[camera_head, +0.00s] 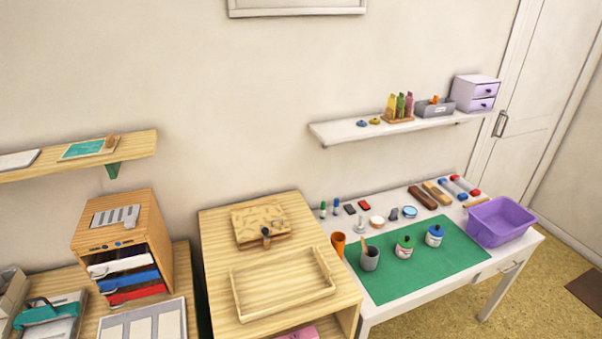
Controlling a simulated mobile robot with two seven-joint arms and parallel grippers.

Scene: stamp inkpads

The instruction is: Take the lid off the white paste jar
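Two small jars stand upright on the green mat on the white table. I cannot tell from this view which of these is the white paste jar. Neither of my grippers shows.
A grey cup (369,259) and an orange cup (338,244) stand left of the jars. A purple basin (500,222) sits at the table's right end. The green mat (405,283) is bare in front of the jars. A wooden tray (283,282) lies on the left cabinet.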

